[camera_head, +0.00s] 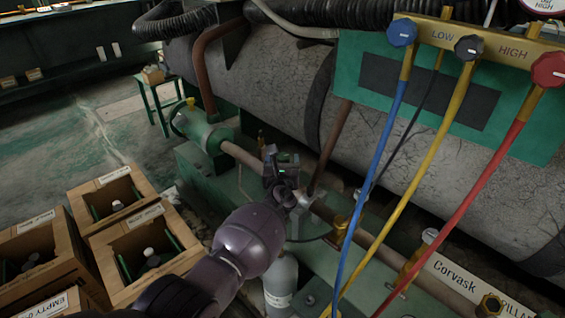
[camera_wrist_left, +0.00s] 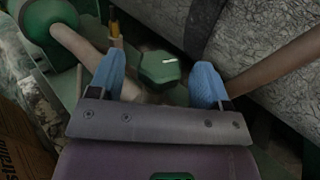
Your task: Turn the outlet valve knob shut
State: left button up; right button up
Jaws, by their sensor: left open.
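A green hexagonal knob (camera_wrist_left: 160,68) with a pale line on its top shows in the left wrist view, and it looks like the outlet valve knob. My left gripper (camera_wrist_left: 168,82) is open, with one blue fingertip on each side of the knob in that picture. Whether the fingers touch it I cannot tell. In the head view my left gripper (camera_head: 283,170) is over the pipe by the large grey tank, and it mostly hides the knob. My right gripper is not in view.
A blue hose (camera_head: 372,165), a yellow hose (camera_head: 432,150) and a red hose (camera_head: 470,197) hang from the gauge manifold right of my gripper. A grey bottle (camera_head: 281,283) stands below my wrist. Wooden crates (camera_head: 112,190) stand at the left. A green cylinder (camera_head: 200,130) lies behind.

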pick_arm(q)
jog(key=shift+w+r, duration=0.1)
jog(key=shift+w, duration=0.1)
jog(key=shift+c, duration=0.4)
jog(key=c, duration=0.8)
jog(key=shift+c, duration=0.2)
